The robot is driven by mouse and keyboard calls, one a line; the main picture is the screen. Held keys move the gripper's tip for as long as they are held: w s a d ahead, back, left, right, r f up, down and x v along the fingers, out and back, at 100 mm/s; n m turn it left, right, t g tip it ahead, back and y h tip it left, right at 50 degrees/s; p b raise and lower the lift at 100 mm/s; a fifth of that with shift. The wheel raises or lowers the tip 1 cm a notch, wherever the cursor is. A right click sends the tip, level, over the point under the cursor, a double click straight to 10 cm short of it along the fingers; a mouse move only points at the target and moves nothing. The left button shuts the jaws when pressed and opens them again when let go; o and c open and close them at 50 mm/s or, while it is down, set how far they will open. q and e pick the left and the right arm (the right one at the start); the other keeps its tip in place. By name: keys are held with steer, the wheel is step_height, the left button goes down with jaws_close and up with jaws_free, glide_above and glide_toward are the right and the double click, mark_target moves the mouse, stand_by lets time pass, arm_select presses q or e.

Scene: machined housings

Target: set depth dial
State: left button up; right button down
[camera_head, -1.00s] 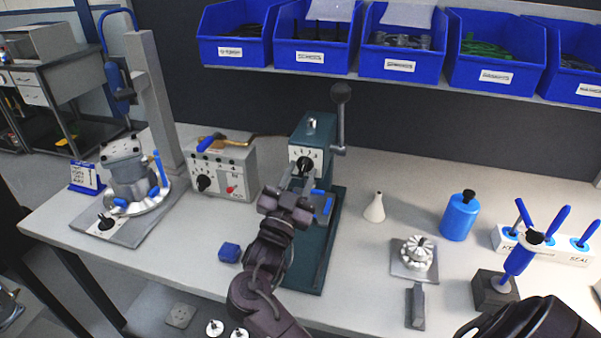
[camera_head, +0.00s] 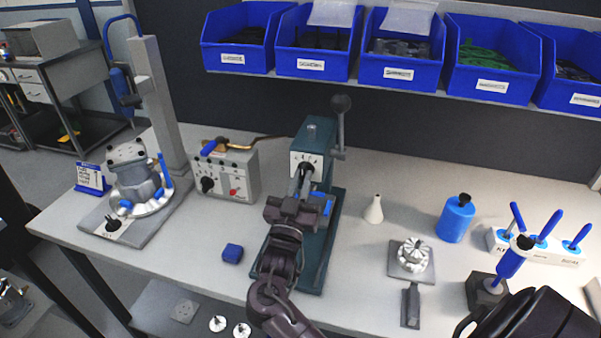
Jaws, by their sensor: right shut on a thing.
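The depth dial (camera_head: 307,167) is a small dark knob on a white marked plate (camera_head: 296,159), on the front of a green press (camera_head: 317,130). My right gripper (camera_head: 304,178) reaches up from the bottom middle and is shut on the dial. Its fingers cover part of the knob, so the exact setting is too small to read. My left gripper is not in view.
The press has a tall lever with a black ball (camera_head: 341,103) and a blue part (camera_head: 321,203) beside my wrist. A grey control box (camera_head: 228,175) stands to the left. A white bottle (camera_head: 374,210) stands to the right.

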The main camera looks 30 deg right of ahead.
steer(key=shift+s+d+r+n+t+y+p, duration=0.1)
steer(key=shift+n+t+y+p, duration=0.6)
steer(key=shift+n+p, duration=1.3)
steer(key=shift+s+d+r+n+t+y+p, duration=0.1)
steer(key=shift+n+t+y+p, duration=0.2)
steer(key=shift+n+y+p, duration=1.25)
steer(key=shift+d+r+n+t+y+p, duration=0.1)
steer(key=shift+n+t+y+p, duration=0.4)
steer(key=shift+n+p, duration=1.95)
steer(key=shift+f+n+b, duration=0.1)
steer(key=shift+n+b, duration=0.2)
steer(key=shift+b, duration=0.05)
steer(key=c, duration=1.5)
jaws_free()
steer(key=shift+o, duration=0.2)
steer(key=shift+f, duration=0.1)
steer(key=shift+a+f, duration=0.1)
